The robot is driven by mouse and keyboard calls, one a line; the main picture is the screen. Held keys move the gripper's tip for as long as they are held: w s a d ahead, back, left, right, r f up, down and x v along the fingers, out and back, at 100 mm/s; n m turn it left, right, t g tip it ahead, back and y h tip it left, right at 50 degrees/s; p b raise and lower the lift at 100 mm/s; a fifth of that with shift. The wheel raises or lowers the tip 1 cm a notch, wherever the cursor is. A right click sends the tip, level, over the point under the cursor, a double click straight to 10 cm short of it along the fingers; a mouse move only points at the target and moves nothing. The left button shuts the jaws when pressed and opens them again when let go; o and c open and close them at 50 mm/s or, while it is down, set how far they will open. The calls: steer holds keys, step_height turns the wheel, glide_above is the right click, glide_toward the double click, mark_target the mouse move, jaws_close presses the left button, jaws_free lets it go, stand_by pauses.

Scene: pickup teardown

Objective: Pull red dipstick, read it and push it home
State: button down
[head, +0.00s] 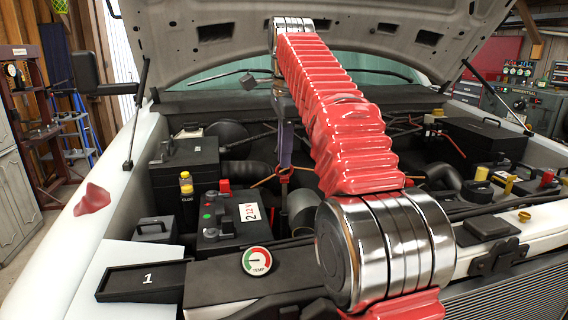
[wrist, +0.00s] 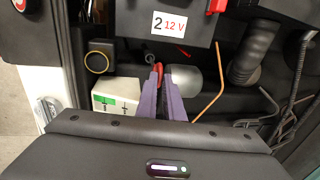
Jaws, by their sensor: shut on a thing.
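My gripper (wrist: 161,78) has purple fingers and is shut on the red dipstick (wrist: 157,70), whose red handle shows at the fingertips in the wrist view. In the head view my gripper (head: 286,165) hangs down into the engine bay behind the battery marked 2, and a bit of red (head: 285,178) shows below its fingers. The lower part of the dipstick is hidden, so I cannot tell how far it is out of its tube. No reading on it can be made out.
The black battery marked 2 12V (head: 222,218) stands close by. An orange cable (wrist: 208,100) and a grey cylinder (wrist: 186,80) lie beside the fingers. A white box with a green patch (wrist: 115,100) is left of them. The raised hood (head: 390,45) is above my arm.

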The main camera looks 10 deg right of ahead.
mark_target(285, 177)
steer(key=shift+w+r, duration=0.2)
steer(key=shift+r, duration=1)
steer(key=shift+s+r, duration=0.15)
steer(key=shift+r, duration=0.5)
steer(key=c, duration=1.9)
jaws_free()
steer(key=shift+f, duration=0.2)
